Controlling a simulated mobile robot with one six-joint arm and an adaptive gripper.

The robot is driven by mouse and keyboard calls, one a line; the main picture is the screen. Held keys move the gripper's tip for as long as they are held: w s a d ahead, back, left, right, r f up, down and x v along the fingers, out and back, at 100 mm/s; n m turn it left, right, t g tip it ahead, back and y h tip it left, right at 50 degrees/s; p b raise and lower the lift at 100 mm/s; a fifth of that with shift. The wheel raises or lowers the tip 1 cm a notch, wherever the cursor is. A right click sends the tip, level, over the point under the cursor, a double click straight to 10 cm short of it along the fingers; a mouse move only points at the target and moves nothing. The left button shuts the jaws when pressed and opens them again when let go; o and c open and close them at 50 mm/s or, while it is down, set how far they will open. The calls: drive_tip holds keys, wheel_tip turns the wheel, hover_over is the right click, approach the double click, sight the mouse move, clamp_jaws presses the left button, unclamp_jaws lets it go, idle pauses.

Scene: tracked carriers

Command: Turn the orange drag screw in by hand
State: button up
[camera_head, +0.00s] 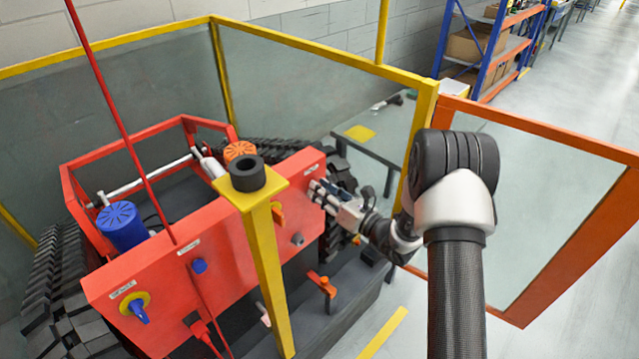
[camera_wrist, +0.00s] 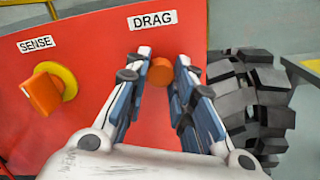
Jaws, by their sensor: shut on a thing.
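The orange drag screw (camera_wrist: 161,72) sits on the red front panel (camera_wrist: 85,90) of the tracked carrier, just below the white DRAG label (camera_wrist: 152,20). In the wrist view my gripper (camera_wrist: 162,68) has one finger on each side of the screw's round head, closed on it. In the head view my gripper (camera_head: 316,186) reaches the panel's right end from the right, and its fingers hide the screw there.
An orange knob on a yellow disc (camera_wrist: 46,90) sits left of the screw under the SENSE label. A black track (camera_wrist: 250,100) stands close on the right. In the head view a yellow post (camera_head: 265,260) rises before the panel, and an orange-framed clear gate (camera_head: 560,125) stands at right.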

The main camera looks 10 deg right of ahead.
drive_tip(key=shift+m+p, duration=1.05)
drive_tip(key=shift+m, duration=1.65)
drive_tip(key=m+p, duration=0.4)
drive_tip(key=m, duration=0.5)
drive_tip(key=shift+m, duration=0.4)
